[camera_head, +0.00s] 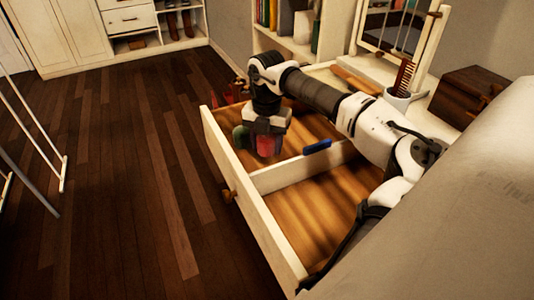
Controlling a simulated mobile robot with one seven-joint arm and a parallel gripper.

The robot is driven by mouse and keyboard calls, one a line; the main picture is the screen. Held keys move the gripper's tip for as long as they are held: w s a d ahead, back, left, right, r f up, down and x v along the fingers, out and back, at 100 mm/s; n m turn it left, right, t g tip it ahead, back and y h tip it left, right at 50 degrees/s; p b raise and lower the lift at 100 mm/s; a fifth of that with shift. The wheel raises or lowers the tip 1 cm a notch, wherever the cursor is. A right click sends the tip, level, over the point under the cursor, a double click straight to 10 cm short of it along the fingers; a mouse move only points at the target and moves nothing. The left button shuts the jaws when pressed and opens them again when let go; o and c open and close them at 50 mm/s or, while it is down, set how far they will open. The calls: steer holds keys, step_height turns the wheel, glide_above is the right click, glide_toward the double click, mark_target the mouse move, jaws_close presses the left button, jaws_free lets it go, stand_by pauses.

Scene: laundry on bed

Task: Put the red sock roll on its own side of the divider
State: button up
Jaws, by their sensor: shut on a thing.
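My gripper (267,136) points down inside the open cream drawer (252,218), over the far compartment. It is shut on the red sock roll (269,147), which shows just below the gripper, close to the divider. The divider (285,173) runs across the drawer. I cannot tell whether the roll touches the drawer floor. A green roll (241,138) is close to the left of the gripper, near the front wall.
A small blue object (317,146) is at the divider's top edge. The near compartment (318,209) looks empty. A cup with a comb (397,97), a mirror and a dark wooden box (467,95) stand behind.

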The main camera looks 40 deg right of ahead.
mark_target(266, 165)
steer(key=shift+f, duration=2.25)
steer(key=shift+f, duration=0.25)
steer(key=o, duration=1)
steer(key=shift+r, duration=0.1)
steer(key=shift+c, duration=0.2)
step_height(266, 165, up, 12)
steer(key=shift+r, duration=0.15)
